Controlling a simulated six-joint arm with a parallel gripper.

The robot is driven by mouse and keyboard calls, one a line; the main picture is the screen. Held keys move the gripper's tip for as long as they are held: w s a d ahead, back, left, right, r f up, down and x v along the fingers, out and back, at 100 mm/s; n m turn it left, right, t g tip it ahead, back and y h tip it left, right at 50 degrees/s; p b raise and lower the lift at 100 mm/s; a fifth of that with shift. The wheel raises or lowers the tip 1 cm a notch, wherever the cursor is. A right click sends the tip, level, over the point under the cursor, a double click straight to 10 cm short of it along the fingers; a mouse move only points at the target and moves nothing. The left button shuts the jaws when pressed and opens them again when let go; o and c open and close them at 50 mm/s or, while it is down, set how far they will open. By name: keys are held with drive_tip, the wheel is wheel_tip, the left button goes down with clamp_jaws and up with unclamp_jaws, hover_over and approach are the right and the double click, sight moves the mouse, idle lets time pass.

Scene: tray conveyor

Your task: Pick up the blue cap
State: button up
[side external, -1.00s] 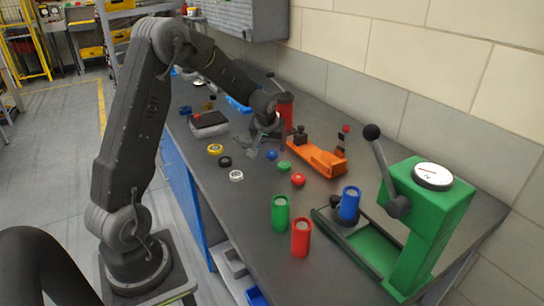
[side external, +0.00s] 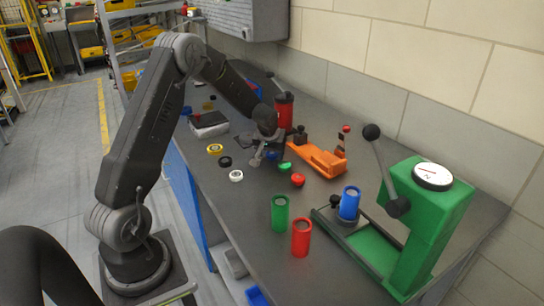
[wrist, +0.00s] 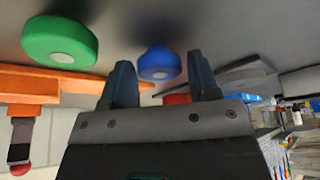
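The blue cap (side external: 271,156) lies on the dark bench top, mostly hidden beside my gripper in the side view. In the wrist view the blue cap (wrist: 159,63) shows whole, just beyond the gap between my fingertips. My gripper (side external: 262,158) is low over the bench, close to the cap. In the wrist view its two fingers (wrist: 161,78) stand apart, with nothing held between them. I cannot tell whether a finger touches the cap.
A green cap (side external: 285,168) lies close to the blue one, with a red cap (side external: 298,180) beyond. An orange fixture (side external: 318,158) and a red canister (side external: 284,110) stand near my gripper. White, black and yellow rings lie to the left. A green press (side external: 425,220) stands front right.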

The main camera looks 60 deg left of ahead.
sight(269, 153)
drive_tip(key=c, duration=0.6)
drive_tip(key=shift+r, duration=0.15)
drive_tip(key=shift+r, duration=0.3)
drive_tip(key=r, duration=0.3)
drive_tip(key=shift+s+a+r, duration=0.25)
drive_tip(key=shift+s+r, duration=0.1)
drive_tip(key=shift+r, duration=0.05)
drive_tip(key=s+a+r, duration=0.5)
drive_tip(key=s+r, duration=0.1)
drive_tip(key=s, duration=0.3)
drive_tip(key=w+d+r+m+h, duration=0.1)
drive_tip(key=w+d+m, duration=0.1)
drive_tip(key=w+d, duration=0.5)
drive_tip(key=w+d+r+m, duration=0.1)
drive_tip(key=w+d+r, duration=0.15)
drive_tip(key=d, duration=0.85)
drive_tip(key=d+m, duration=0.1)
drive_tip(key=d, duration=0.6)
drive_tip(key=d+r+m, duration=0.1)
drive_tip(key=d, duration=0.6)
drive_tip(key=w+d+m+t+h, duration=0.1)
drive_tip(key=d, duration=0.6)
drive_tip(key=shift+d+r, duration=0.35)
drive_tip(key=shift+r, duration=0.05)
